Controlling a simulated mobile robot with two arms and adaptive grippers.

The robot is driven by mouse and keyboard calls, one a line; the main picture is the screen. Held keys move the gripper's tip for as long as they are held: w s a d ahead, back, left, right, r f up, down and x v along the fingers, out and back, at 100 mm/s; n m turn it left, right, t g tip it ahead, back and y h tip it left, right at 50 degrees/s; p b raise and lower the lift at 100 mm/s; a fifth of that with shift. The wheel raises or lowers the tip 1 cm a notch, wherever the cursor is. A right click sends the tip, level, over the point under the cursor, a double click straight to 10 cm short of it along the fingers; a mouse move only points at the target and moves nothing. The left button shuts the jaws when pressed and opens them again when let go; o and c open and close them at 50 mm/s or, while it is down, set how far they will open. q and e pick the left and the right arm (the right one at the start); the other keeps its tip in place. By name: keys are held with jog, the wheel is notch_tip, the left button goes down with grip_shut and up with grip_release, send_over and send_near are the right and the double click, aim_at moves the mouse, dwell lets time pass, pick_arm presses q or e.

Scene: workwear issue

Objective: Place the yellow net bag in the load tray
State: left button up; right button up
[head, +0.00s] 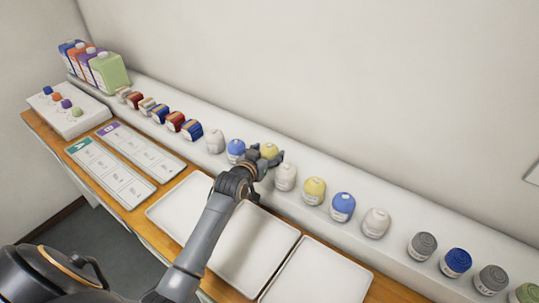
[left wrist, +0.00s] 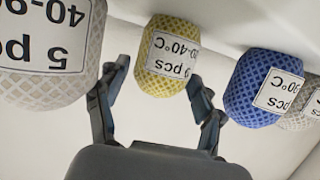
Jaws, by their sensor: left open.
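My left gripper (head: 267,161) is open at the shelf, at a yellow net bag (head: 269,150) that it partly hides in the head view. In the left wrist view this yellow net bag (left wrist: 166,58) shows upside down, with a white label, beyond and between the open fingertips (left wrist: 158,80). I cannot tell whether the fingers touch it. A second yellow net bag (head: 314,190) stands further right on the shelf. White shallow trays lie on the wooden table below: a left one (head: 168,212), a middle one (head: 255,240) and a right one (head: 318,278). All look empty; no load-tray label is readable.
A white net bag (left wrist: 45,60) and a blue net bag (left wrist: 262,85) flank the yellow one closely. The shelf (head: 400,245) also holds grey rolls, folded packs and coloured jugs (head: 110,72). Label boards (head: 110,172) and a button panel (head: 68,110) lie left.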

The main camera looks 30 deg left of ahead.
pick_arm(q)
jog(key=shift+s, duration=0.1)
jog(key=shift+c, duration=0.6)
jog(key=c, duration=0.9)
jog(key=shift+c, duration=0.2)
pick_arm(e)
jog(key=shift+a, duration=0.35)
pick_arm(q)
jog(key=shift+r, duration=0.1)
pick_arm(e)
jog(key=shift+d, duration=0.1)
